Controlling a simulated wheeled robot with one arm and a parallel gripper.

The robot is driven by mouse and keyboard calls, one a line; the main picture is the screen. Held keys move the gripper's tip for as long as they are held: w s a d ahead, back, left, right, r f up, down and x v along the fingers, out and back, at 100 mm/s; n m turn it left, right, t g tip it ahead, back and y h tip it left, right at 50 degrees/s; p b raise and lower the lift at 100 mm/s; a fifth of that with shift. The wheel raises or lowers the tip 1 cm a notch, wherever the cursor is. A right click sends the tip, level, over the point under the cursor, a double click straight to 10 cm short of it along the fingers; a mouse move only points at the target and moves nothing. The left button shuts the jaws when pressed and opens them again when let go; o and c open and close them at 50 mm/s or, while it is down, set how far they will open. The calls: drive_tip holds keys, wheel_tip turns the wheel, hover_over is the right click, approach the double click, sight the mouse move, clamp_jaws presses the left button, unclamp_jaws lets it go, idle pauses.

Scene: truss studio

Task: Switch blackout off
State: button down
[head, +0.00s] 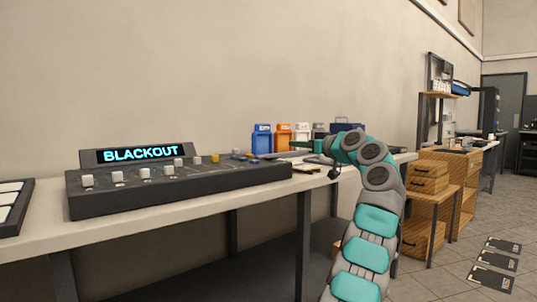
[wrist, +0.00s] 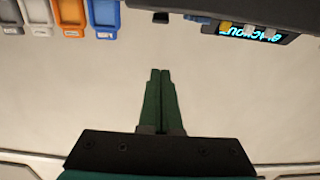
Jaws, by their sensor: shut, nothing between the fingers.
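A dark control console (head: 180,190) lies on the white-topped bench at the left in the head view. Its raised display (head: 140,154) is lit and reads BLACKOUT in cyan. White knobs (head: 145,173) and a yellow knob (head: 215,158) stand on its top; I cannot tell which control is the blackout one. My gripper (head: 293,144) is above the bench near the console's right end, apart from it, pointing left. In the wrist view my gripper (wrist: 160,71) is shut and empty; the console (wrist: 260,9) shows upside down at the top right, with its display (wrist: 250,33).
Blue (head: 262,138), orange (head: 283,136), white and grey bins stand against the wall behind my gripper. A panel with pale pads (head: 12,205) lies left of the console. Wooden crates (head: 428,177) stand to the right. The space under the bench looks open.

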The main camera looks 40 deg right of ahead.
idle(0.4)
drive_tip(key=p, duration=0.5)
hover_over(279, 163)
drive_tip(key=w, duration=0.1)
drive_tip(key=shift+w+r, duration=0.1)
drive_tip(key=shift+w+a+f+b, duration=0.1)
drive_tip(key=shift+w+f+b, duration=0.1)
drive_tip(key=shift+f+b, duration=0.3)
drive_tip(key=f+b, duration=0.1)
drive_tip(key=s+f+b, duration=0.1)
drive_tip(key=f+b, duration=0.1)
drive_tip(key=shift+s+f, duration=0.1)
drive_tip(key=shift+f, duration=0.05)
drive_tip(key=shift+s, duration=0.15)
